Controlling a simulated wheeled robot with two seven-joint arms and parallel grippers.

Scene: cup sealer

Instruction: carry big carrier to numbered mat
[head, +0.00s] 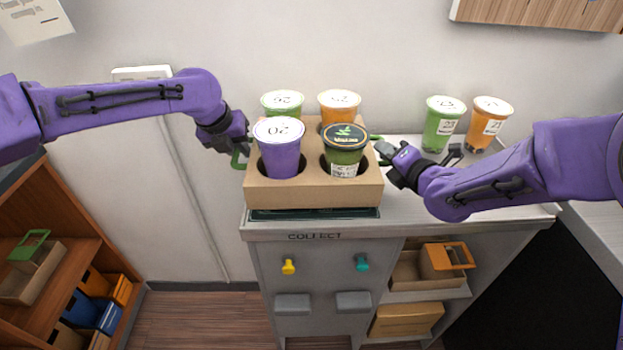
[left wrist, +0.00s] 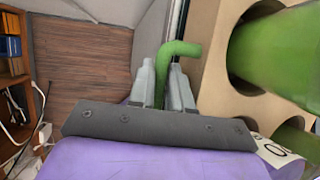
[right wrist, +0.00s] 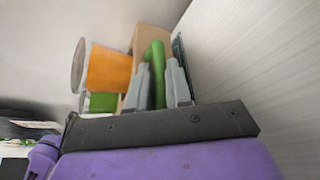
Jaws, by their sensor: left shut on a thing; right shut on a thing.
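The big carrier (head: 313,193) is a brown cardboard box with green side handles, at the counter's left part. It holds a purple cup (head: 281,158) marked 20, a dark green cup (head: 344,160) with a black lid, a green cup (head: 283,101) and an orange cup (head: 339,103). My left gripper (head: 241,148) is shut on the left green handle (left wrist: 180,49). My right gripper (head: 384,151) is shut on the right green handle (right wrist: 156,60). A dark mat (head: 372,212) shows under the carrier's front edge; its number is hidden. I cannot tell whether the carrier touches it.
A green cup (head: 442,125) and an orange cup (head: 488,123) stand at the counter's back right. The counter (head: 480,206) is clear in front of them. Its front reads COLLECT. A wooden shelf (head: 60,265) with a small carrier and boxes stands at the lower left.

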